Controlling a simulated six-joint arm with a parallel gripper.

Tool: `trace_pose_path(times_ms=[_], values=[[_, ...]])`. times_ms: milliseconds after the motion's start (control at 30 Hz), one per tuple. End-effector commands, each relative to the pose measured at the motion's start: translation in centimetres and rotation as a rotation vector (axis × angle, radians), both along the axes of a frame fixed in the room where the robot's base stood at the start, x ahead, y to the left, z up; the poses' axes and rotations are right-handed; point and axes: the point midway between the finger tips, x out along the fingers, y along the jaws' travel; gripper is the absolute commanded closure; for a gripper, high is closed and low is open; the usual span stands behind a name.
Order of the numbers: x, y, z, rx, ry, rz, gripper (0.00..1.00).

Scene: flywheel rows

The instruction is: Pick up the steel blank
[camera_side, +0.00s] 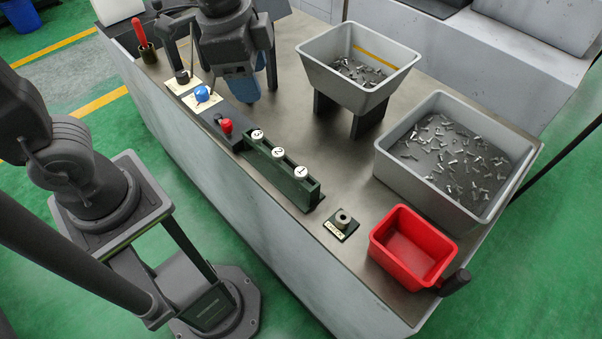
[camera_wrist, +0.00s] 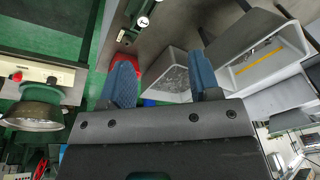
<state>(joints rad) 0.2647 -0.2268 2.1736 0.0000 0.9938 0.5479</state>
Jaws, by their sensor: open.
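A short steel cylinder with a hole in its top (camera_side: 343,217) stands upright on a small dark labelled plate near the bench's front edge; it looks like the steel blank. My gripper (camera_side: 241,88) is at the far left part of the bench in the side view, well away from the cylinder. Its blue fingers are apart in the wrist view (camera_wrist: 162,82), with nothing held between them. I cannot make out the cylinder for certain in the wrist view.
A red tray (camera_side: 441,260) stands right of the cylinder. Two grey bins (camera_side: 312,68) (camera_side: 382,166) hold many small metal parts. A dark green rack (camera_side: 308,205) with numbered white discs, a red knob (camera_side: 226,126) and a blue knob (camera_side: 202,94) line the front edge.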

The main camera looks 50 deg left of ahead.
Motion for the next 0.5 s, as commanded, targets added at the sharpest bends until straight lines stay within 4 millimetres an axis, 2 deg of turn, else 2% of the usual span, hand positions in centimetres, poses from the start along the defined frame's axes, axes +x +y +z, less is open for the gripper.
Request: trace_pose_path(times_ms=[33,200,333,500], values=[[0.9,-1.6,-0.9,0.024,0.040,-0.106,0.43],[2.5,-5.4,-3.4,0.080,0.128,-0.398,0.43],[3.0,-7.1,-4.6,0.100,0.164,-0.521,0.43],[3.2,-7.6,-6.0,0.107,0.178,-0.565,0.43]])
